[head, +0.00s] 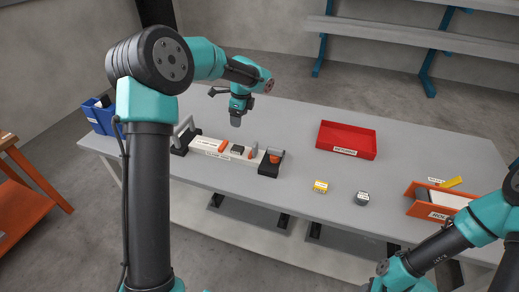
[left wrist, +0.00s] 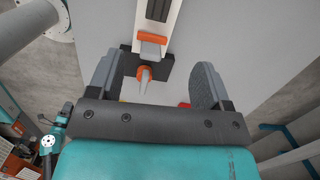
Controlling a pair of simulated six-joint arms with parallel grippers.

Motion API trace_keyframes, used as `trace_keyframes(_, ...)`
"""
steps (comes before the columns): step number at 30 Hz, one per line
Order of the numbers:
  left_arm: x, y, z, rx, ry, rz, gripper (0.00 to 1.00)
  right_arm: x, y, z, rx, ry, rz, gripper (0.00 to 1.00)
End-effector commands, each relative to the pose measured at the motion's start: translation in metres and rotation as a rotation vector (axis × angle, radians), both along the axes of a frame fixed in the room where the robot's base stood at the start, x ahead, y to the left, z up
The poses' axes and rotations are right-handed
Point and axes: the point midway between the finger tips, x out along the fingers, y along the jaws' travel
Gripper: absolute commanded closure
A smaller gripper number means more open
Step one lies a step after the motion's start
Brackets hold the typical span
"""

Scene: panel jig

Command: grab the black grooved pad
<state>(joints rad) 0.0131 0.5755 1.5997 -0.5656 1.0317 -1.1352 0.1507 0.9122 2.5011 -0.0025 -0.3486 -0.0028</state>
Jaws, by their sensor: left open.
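A small dark pad (head: 237,150) sits on the white panel of the jig (head: 208,148), between orange pieces. In the left wrist view, a black piece with a lengthwise groove (left wrist: 157,10) lies on the white panel at the top edge, partly cut off. I cannot tell for certain that both views show the same piece. My left gripper (head: 236,118) is open and empty above and behind the jig. In the left wrist view its fingers (left wrist: 155,85) stand wide apart, with the pad beyond them. My right gripper is out of frame; only its arm shows at lower right.
The jig has black end blocks (head: 268,169) and an orange clamp piece (left wrist: 152,38). A red tray (head: 347,150), a yellow block (head: 320,186), a dark grey block (head: 362,198) and an orange bin (head: 424,208) lie to the right. A blue bin (head: 98,118) stands at left.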

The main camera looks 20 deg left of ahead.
Motion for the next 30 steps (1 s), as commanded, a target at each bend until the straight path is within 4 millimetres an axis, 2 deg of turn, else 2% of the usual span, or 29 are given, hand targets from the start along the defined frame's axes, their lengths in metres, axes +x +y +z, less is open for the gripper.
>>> trace_keyframes(4,0.001,0.003,0.011,0.022,0.025,-0.051,0.28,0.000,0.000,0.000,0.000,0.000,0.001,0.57)
trace_keyframes(14,0.001,0.003,0.008,0.022,0.026,-0.052,0.28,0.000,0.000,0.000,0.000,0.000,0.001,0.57)
trace_keyframes(20,0.000,0.006,-0.013,0.022,0.028,-0.052,0.28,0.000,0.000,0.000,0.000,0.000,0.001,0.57)
trace_keyframes(30,-0.002,0.014,-0.071,0.020,0.029,-0.051,0.28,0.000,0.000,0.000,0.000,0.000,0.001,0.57)
